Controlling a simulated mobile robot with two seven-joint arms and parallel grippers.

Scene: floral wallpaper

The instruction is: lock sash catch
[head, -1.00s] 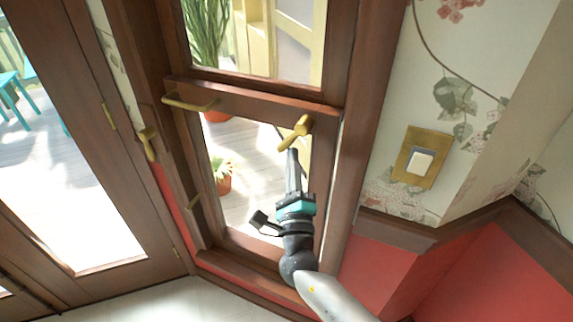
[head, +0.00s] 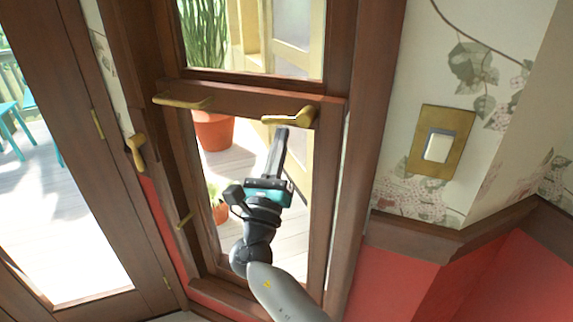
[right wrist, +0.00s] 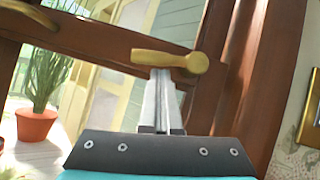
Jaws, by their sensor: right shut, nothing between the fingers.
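The brass sash catch (head: 290,117) is on the wooden meeting rail (head: 235,97) of the window, near its right end. Its lever lies nearly along the rail and points left from its round pivot. My right gripper (head: 282,131) is shut and empty, with its fingertips just below the lever. In the right wrist view the catch (right wrist: 185,61) is just beyond the shut fingertips (right wrist: 160,72), which appear to touch or nearly touch the lever's underside. My left gripper is not in view.
A brass pull handle (head: 182,101) sticks out at the rail's left end. A brass door handle (head: 136,152) is further left. A brass wall switch (head: 440,140) is on the papered wall at right. Potted plants (head: 213,130) stand beyond the glass.

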